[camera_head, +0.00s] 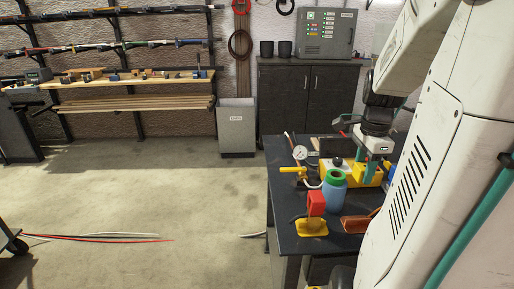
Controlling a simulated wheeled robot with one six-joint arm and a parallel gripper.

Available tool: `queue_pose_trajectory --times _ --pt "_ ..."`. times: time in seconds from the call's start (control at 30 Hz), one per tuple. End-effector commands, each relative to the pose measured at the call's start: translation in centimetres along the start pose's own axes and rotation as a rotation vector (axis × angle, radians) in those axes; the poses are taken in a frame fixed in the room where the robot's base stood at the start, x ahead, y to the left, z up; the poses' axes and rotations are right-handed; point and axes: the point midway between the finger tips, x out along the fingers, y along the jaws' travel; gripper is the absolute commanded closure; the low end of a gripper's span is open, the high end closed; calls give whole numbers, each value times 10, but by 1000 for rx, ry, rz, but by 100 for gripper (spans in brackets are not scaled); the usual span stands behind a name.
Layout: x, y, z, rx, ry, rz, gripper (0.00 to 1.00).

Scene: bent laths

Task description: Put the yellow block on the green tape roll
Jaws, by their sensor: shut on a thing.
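The green tape roll (334,175) appears as a green ring on top of a blue cylinder on the dark bench. My gripper (369,172), with teal fingers, is low over the bench, just right of and behind the green ring. It is shut on what looks like the yellow block (359,172). The block is small here and partly hidden by a finger. Other yellow surfaces lie close behind it, so its lower edge is hard to tell. I cannot tell how far it is above the bench.
On the dark bench (284,209), a red piece on a yellow base (312,227) stands in front. A gauge (299,153) and yellow-handled valve (292,170) are at left. An orange-brown piece (355,224) lies at right. Rods (100,238) lie on the otherwise open floor.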

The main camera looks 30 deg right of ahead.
Motion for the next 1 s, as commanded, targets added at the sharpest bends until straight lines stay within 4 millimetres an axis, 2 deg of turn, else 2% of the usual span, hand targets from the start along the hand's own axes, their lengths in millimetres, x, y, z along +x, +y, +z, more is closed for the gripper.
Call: queue_pose_trajectory --times 0.03,0.2,0.4,0.57,0.8,1.0 --pt "2 -14 6 -7 -1 2 85" --pt "6 -56 19 -3 0 1 85" --pt "8 -85 29 0 0 0 85" --pt "13 -90 30 1 0 0 85" --pt "43 -89 30 1 0 1 85" --pt "44 -89 30 1 0 -1 85"
